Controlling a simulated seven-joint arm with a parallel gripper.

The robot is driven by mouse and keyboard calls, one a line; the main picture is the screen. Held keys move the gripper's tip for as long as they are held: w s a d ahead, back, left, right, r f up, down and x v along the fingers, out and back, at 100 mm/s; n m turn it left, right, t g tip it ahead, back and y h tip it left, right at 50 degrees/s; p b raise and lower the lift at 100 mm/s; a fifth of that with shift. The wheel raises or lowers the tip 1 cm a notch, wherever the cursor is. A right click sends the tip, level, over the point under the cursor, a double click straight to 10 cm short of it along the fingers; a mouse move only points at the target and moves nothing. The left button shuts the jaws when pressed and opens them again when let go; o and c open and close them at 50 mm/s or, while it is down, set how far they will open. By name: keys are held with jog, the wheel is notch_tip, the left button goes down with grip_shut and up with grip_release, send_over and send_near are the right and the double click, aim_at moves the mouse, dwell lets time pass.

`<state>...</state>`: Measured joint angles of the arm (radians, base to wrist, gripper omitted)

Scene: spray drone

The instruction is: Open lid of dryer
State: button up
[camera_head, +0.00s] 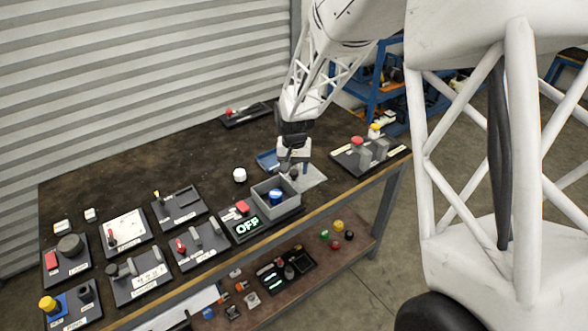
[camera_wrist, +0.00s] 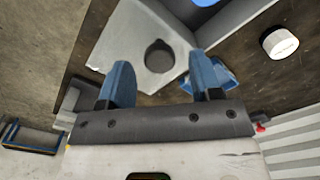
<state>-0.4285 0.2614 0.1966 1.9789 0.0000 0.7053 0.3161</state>
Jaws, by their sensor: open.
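The dryer is a grey open-topped box (camera_head: 267,202) near the table's front edge, with a blue-capped item (camera_head: 277,196) inside. A lit panel (camera_head: 247,226) in front of it reads OFF. The light grey lid plate (camera_head: 314,179) is off the opening, beside the box on its right. In the wrist view the lid (camera_wrist: 125,45) carries a dark round knob (camera_wrist: 159,56). My gripper (camera_head: 293,166) is over the lid, open, and its blue fingertips (camera_wrist: 160,70) stand apart on either side of the knob's line. I cannot tell whether they touch it.
A blue tray (camera_head: 267,160) lies just behind the gripper, with a white round cap (camera_head: 240,175) to its left. Several labelled panels with knobs and levers fill the left. Another panel (camera_head: 368,156) stands to the right. The table's back middle is clear.

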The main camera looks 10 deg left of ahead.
aim_at(294, 171)
jog(key=shift+r, duration=3.35)
jog(key=shift+s+d+r, duration=0.15)
jog(key=shift+d+r, duration=0.2)
jog(key=s+d+r+t, duration=0.1)
jog(key=s+d+r, duration=0.6)
jog(key=d, duration=0.2)
jog(key=s+d+r, duration=0.6)
jog(key=s+d, duration=0.2)
jog(key=d, duration=0.1)
jog(key=s+d, duration=0.4)
jog(key=s, duration=0.3)
jog(key=s+d+r+m+t, duration=0.1)
jog(key=s+d, duration=0.2)
jog(key=s, duration=0.4)
jog(key=s+d+r, duration=0.1)
jog(key=s+d, duration=0.3)
jog(key=s, duration=0.3)
jog(key=shift+d+r+t, duration=0.2)
jog(key=shift+d+t, duration=0.1)
jog(key=shift+d, duration=0.05)
